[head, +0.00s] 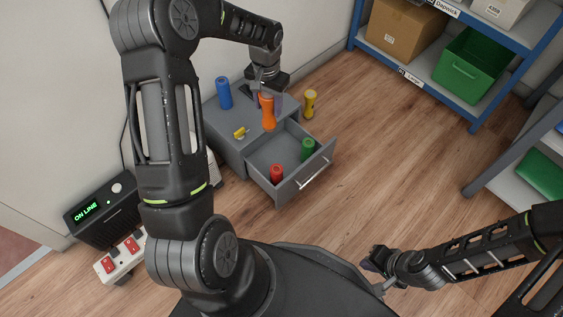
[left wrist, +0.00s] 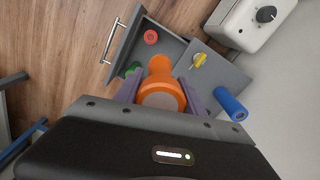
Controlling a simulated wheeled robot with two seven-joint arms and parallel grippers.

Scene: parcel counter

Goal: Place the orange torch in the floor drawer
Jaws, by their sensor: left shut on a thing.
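The orange torch (head: 268,112) is upright in my left gripper (head: 264,92), which is shut on it. In the left wrist view the orange torch (left wrist: 161,88) sits between the two purple fingers of the left gripper (left wrist: 161,92). The grey floor drawer (head: 260,165) is pulled open from a low cabinet and holds a red torch (head: 276,173) and a green torch (head: 307,149). The torch appears above the cabinet, near the drawer's back edge; its exact height is unclear. My right gripper (head: 378,272) is low at the right, far from the drawer; its fingers are hard to make out.
On the cabinet top (head: 223,127) are a blue torch (head: 223,92) and a small yellow object (head: 240,132). A yellow torch (head: 310,103) stands beyond the cabinet. A shelf with a green bin (head: 466,68) stands back right. The wooden floor (head: 385,160) right of the drawer is clear.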

